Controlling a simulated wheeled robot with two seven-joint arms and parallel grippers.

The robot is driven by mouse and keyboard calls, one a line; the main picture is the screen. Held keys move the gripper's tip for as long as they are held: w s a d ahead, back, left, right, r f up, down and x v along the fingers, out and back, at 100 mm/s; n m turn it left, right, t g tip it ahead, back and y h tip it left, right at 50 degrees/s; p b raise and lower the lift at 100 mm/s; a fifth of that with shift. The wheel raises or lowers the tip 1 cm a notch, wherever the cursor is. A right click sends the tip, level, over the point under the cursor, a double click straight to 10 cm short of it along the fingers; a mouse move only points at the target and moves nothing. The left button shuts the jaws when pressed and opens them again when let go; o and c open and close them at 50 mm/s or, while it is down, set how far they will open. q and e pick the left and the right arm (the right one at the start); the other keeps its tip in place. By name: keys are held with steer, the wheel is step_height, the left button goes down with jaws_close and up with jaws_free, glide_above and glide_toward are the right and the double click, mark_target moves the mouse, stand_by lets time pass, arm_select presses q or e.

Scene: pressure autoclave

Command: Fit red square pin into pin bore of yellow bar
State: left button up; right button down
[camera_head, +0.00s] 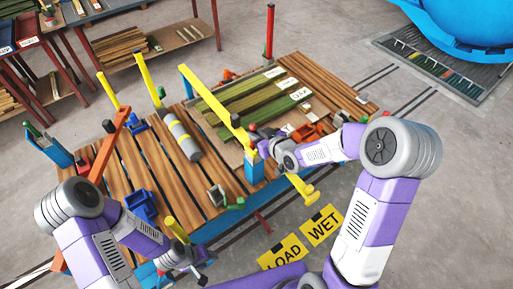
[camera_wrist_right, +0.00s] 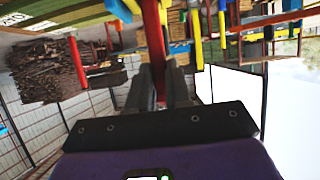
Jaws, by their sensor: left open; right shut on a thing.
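The long yellow bar (camera_head: 215,106) runs diagonally across the bench cart, between a blue post at its far left and a blue post (camera_head: 254,168) at its near right end. My right gripper (camera_head: 262,136) is at that near right end. In the right wrist view, my right gripper (camera_wrist_right: 161,85) is shut on the red square pin (camera_wrist_right: 155,42), which extends up between the fingers. Its far end is cut off by the top edge, and I cannot tell whether it is inside the bore. My left gripper (camera_head: 192,262) is open and empty low at the near left of the cart.
The slatted wooden cart holds green timber (camera_head: 243,98), a grey cylinder with yellow bands (camera_head: 181,136) and blue brackets (camera_head: 141,206). An orange bar (camera_head: 110,143) lies at left. A red post (camera_head: 269,32) stands at the far corner. Yellow floor signs (camera_head: 283,252) lie in front.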

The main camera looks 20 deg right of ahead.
steer(key=f+b, duration=0.1)
steer(key=f, duration=0.2)
steer(key=s+f+b, duration=0.1)
steer(key=f, duration=0.1)
steer(key=shift+b, duration=0.35)
steer(key=shift+w+f, duration=0.15)
steer(key=shift+w, duration=0.1)
steer(key=c, duration=1.2)
jaws_free()
steer(key=shift+w, duration=0.1)
steer(key=shift+o, duration=0.7)
steer(key=shift+d, duration=0.1)
steer(key=shift+w+r, duration=0.1)
steer(key=shift+r, duration=0.25)
